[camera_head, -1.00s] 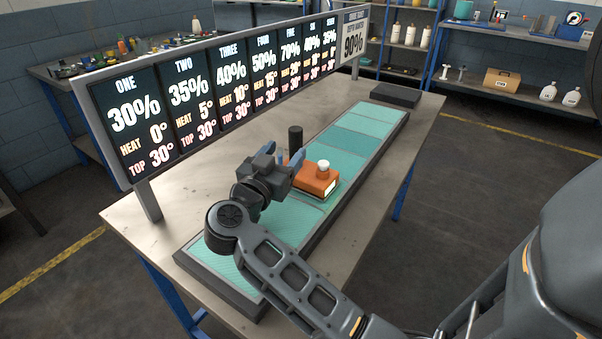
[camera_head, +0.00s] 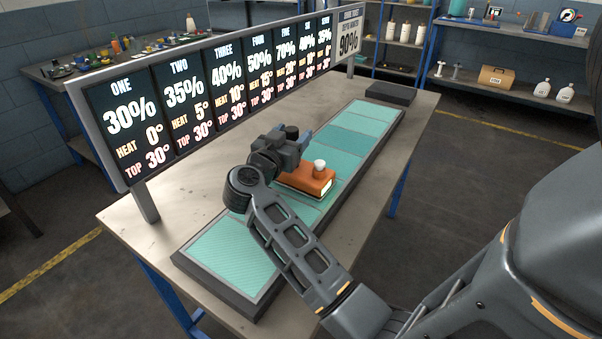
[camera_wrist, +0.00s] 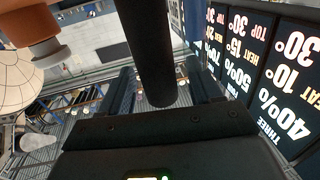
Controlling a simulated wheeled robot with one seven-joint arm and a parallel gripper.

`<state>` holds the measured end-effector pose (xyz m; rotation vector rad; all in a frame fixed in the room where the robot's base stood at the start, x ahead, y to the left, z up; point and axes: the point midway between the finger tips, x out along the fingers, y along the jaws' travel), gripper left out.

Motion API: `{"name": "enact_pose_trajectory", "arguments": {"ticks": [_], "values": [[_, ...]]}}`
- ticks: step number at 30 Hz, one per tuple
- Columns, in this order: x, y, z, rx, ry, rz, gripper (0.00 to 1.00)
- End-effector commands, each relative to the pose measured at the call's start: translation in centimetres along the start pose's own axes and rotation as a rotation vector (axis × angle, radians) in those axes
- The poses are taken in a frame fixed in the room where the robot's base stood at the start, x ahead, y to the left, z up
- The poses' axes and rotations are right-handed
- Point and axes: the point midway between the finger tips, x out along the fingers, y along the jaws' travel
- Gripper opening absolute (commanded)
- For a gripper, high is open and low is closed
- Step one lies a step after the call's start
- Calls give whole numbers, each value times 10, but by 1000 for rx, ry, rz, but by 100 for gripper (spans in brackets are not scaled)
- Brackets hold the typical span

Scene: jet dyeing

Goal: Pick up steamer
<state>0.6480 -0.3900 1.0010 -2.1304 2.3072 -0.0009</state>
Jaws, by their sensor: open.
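The steamer is most likely the orange block-shaped device (camera_head: 308,182) with a white cap (camera_head: 319,165), lying on the teal strip on the table. A dark upright cylinder (camera_wrist: 150,45), possibly its handle, stands behind it. I cannot see whether the two are joined. My gripper (camera_head: 293,142) is just behind and left of the orange body, at the cylinder. In the wrist view, my gripper (camera_wrist: 160,92) is open, its fingers on either side of the cylinder, with gaps showing. The cylinder's lower part is hidden behind my gripper in the head view.
A long display board (camera_head: 215,90) with percentages runs along the table's left edge, close to my gripper. A dark flat block (camera_head: 390,93) lies at the strip's far end. The teal strip (camera_head: 235,255) is clear at the near end. Shelves (camera_head: 515,75) stand behind.

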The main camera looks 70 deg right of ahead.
Motion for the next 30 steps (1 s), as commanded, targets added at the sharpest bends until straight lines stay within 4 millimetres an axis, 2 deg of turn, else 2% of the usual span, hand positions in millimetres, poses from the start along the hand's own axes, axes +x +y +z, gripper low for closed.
{"name": "enact_pose_trajectory", "arguments": {"ticks": [3, 22, 30], "values": [[0, 0, 0, 0, 0, 0, 62], [-1, 0, 0, 0, 0, 0, 1], [-1, 0, 0, 0, 0, 0, 0]]}}
